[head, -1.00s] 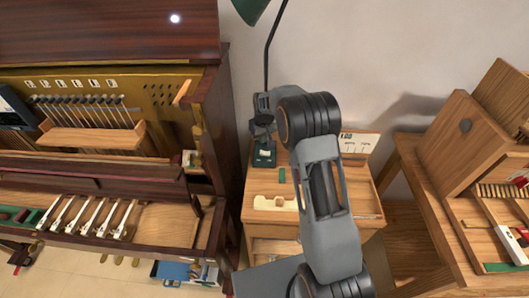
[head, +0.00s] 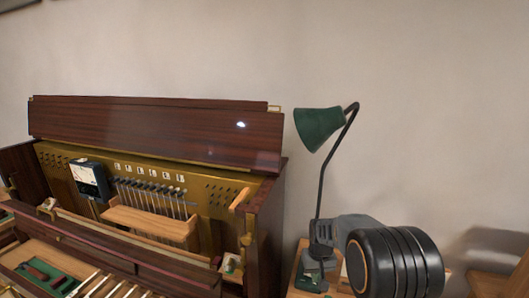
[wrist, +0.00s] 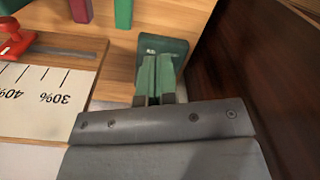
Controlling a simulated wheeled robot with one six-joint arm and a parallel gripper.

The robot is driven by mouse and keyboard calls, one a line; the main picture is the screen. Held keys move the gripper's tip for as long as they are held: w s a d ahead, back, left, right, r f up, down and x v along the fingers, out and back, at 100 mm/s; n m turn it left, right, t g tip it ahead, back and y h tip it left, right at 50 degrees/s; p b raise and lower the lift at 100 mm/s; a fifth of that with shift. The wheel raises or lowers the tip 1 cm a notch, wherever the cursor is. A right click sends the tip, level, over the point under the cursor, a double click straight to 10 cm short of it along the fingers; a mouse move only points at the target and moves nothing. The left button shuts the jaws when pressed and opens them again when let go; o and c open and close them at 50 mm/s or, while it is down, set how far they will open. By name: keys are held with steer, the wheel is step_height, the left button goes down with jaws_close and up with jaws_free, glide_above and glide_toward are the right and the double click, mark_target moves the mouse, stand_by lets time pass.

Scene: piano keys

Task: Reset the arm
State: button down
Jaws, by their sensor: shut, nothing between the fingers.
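My gripper (wrist: 155,60) shows in the wrist view with its two narrow green fingers together and nothing between them. The fingers point at a dark green block-like part (wrist: 166,44) against the wooden surface; I cannot tell whether they touch it. In the head view, my arm (head: 395,262) rises at the lower right, with a large black joint close to the camera. The arm's far end lies by the lamp's foot, and the fingertips are not clear there.
An open dark-wood piano (head: 150,135) with exposed keys stands at left. A green desk lamp (head: 318,128) stands right of it. In the wrist view, a percent scale card (wrist: 45,100) and red-handled piece (wrist: 15,38) lie left; a dark wood side (wrist: 265,75) is close right.

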steer(key=s+r+t, duration=0.2)
steer(key=s+r, duration=0.5)
steer(key=s, duration=0.3)
steer(key=s+r+t, duration=0.2)
steer(key=s+r, duration=0.6)
steer(key=s, duration=0.3)
steer(key=shift+r+m, duration=0.15)
steer(key=shift+m, duration=0.25)
steer(key=w+f+m+g+b, duration=0.1)
steer(key=w+f+b, duration=0.4)
steer(key=w, duration=0.4)
steer(key=w+f+g+b, duration=0.1)
steer(key=w+f+b, duration=0.1)
steer(key=w+f, duration=0.6)
steer(key=w+r+m+t, duration=0.1)
steer(key=w+r+m, duration=0.1)
steer(key=w, duration=0.8)
steer(key=shift+w+a+r+h+b, duration=0.3)
steer(key=shift+r+b, duration=0.1)
steer(key=shift+r, duration=0.15)
